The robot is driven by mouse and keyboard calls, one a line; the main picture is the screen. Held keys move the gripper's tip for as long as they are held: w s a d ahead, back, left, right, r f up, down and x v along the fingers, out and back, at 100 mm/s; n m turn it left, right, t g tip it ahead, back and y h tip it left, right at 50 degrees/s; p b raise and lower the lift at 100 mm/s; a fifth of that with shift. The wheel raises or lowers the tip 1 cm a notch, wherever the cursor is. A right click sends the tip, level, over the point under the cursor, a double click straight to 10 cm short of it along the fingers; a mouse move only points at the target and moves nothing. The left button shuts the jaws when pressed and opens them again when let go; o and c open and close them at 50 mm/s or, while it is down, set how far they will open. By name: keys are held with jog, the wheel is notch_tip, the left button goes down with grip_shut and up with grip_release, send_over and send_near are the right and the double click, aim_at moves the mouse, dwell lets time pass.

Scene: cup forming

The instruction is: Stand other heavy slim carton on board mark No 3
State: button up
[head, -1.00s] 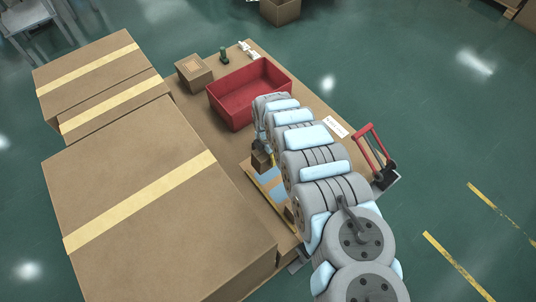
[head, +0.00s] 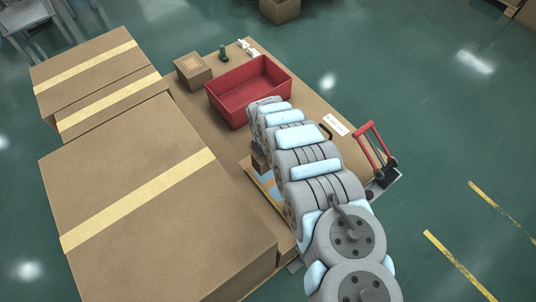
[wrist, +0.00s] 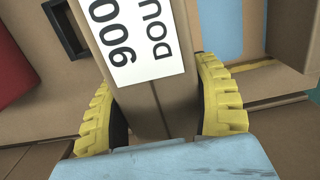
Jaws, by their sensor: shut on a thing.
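In the wrist view my gripper (wrist: 158,98) has its yellow ribbed fingers on both sides of a slim brown carton (wrist: 165,108), shut on it. The carton carries a white label (wrist: 135,38) with "900" and "DOU" showing; its far end is out of view. In the head view my arm hides the gripper. A board (head: 282,208) with light blue areas and a pale yellow edge shows left of my arm. A small brown carton (head: 259,161) shows at its far end, partly hidden; I cannot tell whether it is the held one. No mark number is readable.
Large taped cartons (head: 150,200) crowd the left.

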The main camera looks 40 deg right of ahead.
jog(key=shift+f+b, duration=2.15)
jog(key=shift+f, duration=1.3)
jog(key=shift+f, duration=0.1)
jog(key=o, duration=1.3)
jog(key=shift+w+d, duration=0.1)
jog(key=shift+a+r, duration=0.15)
jog(key=shift+r, duration=1.65)
jog(key=shift+a+r, duration=0.1)
jog(key=shift+r, duration=1.7)
jog(key=shift+a+r, duration=0.15)
jog(key=shift+r, duration=1.05)
jog(key=shift+a+r, duration=0.15)
jog(key=shift+r, duration=1.05)
